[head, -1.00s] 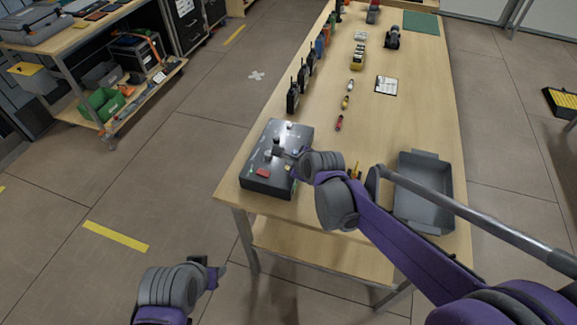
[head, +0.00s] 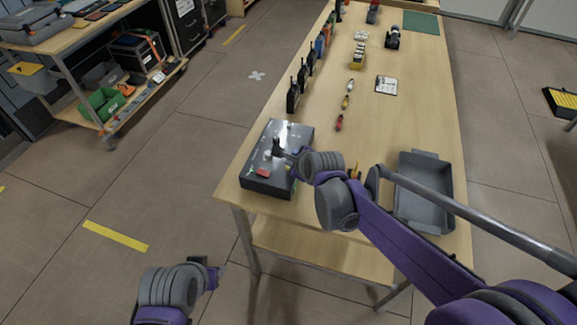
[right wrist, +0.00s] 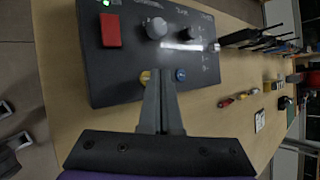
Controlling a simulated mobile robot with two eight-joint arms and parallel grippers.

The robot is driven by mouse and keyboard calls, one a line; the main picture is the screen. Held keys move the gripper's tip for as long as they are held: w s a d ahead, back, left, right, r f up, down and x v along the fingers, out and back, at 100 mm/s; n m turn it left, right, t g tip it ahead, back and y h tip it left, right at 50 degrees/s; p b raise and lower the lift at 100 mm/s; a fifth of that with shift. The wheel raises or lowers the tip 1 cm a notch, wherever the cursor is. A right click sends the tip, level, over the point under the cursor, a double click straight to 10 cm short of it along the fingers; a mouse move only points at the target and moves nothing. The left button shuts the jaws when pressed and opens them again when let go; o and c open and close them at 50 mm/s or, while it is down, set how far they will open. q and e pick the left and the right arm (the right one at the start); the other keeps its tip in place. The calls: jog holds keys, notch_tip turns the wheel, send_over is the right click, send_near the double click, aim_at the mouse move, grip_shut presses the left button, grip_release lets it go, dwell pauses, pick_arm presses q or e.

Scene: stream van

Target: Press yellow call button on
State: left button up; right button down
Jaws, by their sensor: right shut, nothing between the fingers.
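The dark control box (head: 262,183) lies at the near left corner of the wooden table. It also fills the upper part of the right wrist view (right wrist: 115,82). The yellow button (right wrist: 146,77) shows at the box's near edge, partly covered by my finger, beside a blue button (right wrist: 180,75). My right gripper (right wrist: 161,73) is shut and empty, its tips over the box between these two buttons. I cannot tell if they touch. The right gripper also shows over the box in the head view (head: 287,154). My left gripper (head: 214,274) hangs over the floor; its jaw opening is unclear.
The box also bears a red button (right wrist: 110,30) and a large knob (right wrist: 156,28), with a green light (right wrist: 105,3). Radios (head: 293,98) stand behind the box. A grey tray (head: 428,212) sits to the right.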

jog(key=shift+f, duration=0.4)
jog(key=shift+f+b, duration=0.15)
jog(key=shift+b, duration=0.15)
jog(key=shift+r+p, duration=0.45)
jog(key=shift+r, duration=0.2)
notch_tip(320, 180, up, 6)
jog(key=p, duration=0.4)
dwell(0.4)
jog(key=shift+d, duration=0.1)
